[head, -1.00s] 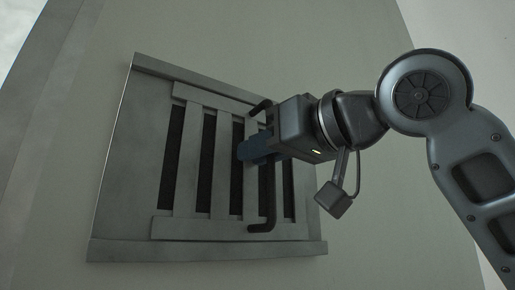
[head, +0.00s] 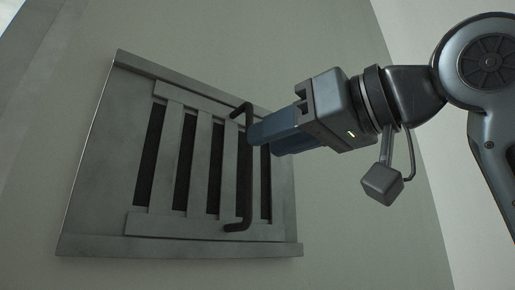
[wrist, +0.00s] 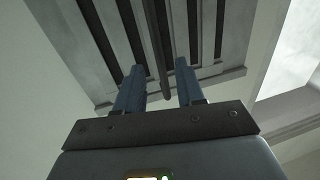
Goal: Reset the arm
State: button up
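My gripper (head: 262,139) has two blue fingers, spread apart with nothing held between them. In the head view it is just right of a dark bar handle (head: 246,190) on a grey slatted vent panel (head: 200,165). The fingertips overlap the handle's upper part in the picture; I cannot tell if they touch it. In the wrist view the gripper (wrist: 158,82) shows a clear gap between its fingers, and the dark handle (wrist: 160,60) appears beyond that gap. My arm reaches in from the right.
The panel sits in a grey metal frame (head: 92,170) on a plain pale wall (head: 330,235). Dark openings show between the slats. The wall right of the frame and below my gripper is bare. A bright patch (wrist: 302,45) shows at the right of the wrist view.

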jog(key=shift+s+d, duration=0.2)
jog(key=shift+s, duration=0.05)
dwell(0.4)
